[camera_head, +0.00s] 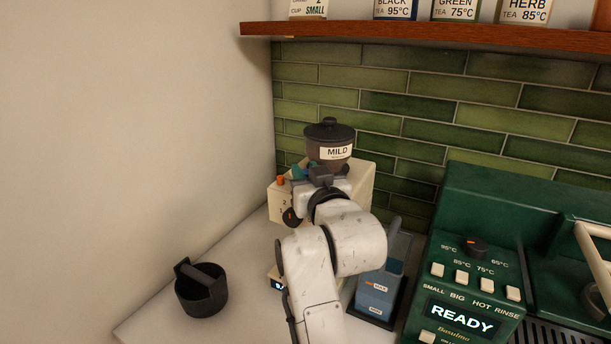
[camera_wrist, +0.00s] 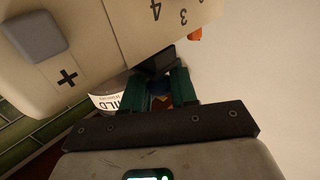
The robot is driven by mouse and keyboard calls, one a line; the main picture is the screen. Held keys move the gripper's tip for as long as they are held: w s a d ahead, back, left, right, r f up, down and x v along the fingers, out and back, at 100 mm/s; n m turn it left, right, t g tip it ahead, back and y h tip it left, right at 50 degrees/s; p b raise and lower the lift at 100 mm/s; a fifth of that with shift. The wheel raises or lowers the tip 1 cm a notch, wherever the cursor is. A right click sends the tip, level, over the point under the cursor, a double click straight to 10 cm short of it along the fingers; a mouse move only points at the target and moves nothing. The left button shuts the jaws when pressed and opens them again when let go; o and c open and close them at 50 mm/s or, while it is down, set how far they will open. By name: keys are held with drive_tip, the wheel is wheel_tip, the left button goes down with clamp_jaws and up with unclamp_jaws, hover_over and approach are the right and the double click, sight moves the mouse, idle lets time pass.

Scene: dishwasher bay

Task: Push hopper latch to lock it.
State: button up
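The dark hopper (camera_head: 330,143) with a "MILD" label sits upright on the cream grinder (camera_head: 361,181); the label (camera_wrist: 107,101) also shows in the wrist view. My gripper (camera_head: 309,172) is at the hopper's base, on the near side, with its tips partly hidden by my wrist. In the wrist view my gripper (camera_wrist: 160,78) has two green fingers with a gap between them. A dark block (camera_wrist: 156,60) lies right at the fingertips; I cannot tell whether it is the latch or whether the fingers touch it. An orange tab (camera_wrist: 195,34) shows beyond it, also in the head view (camera_head: 281,181).
A black knock container (camera_head: 201,292) stands on the counter to the left. A blue-grey container (camera_head: 379,289) stands right of my arm. The green coffee machine (camera_head: 470,230) reads "READY" at the right. A wooden shelf (camera_head: 430,36) with tins runs above. The left wall is bare.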

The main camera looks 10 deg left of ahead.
drive_tip(key=o, duration=0.4)
drive_tip(key=shift+w+d, duration=0.15)
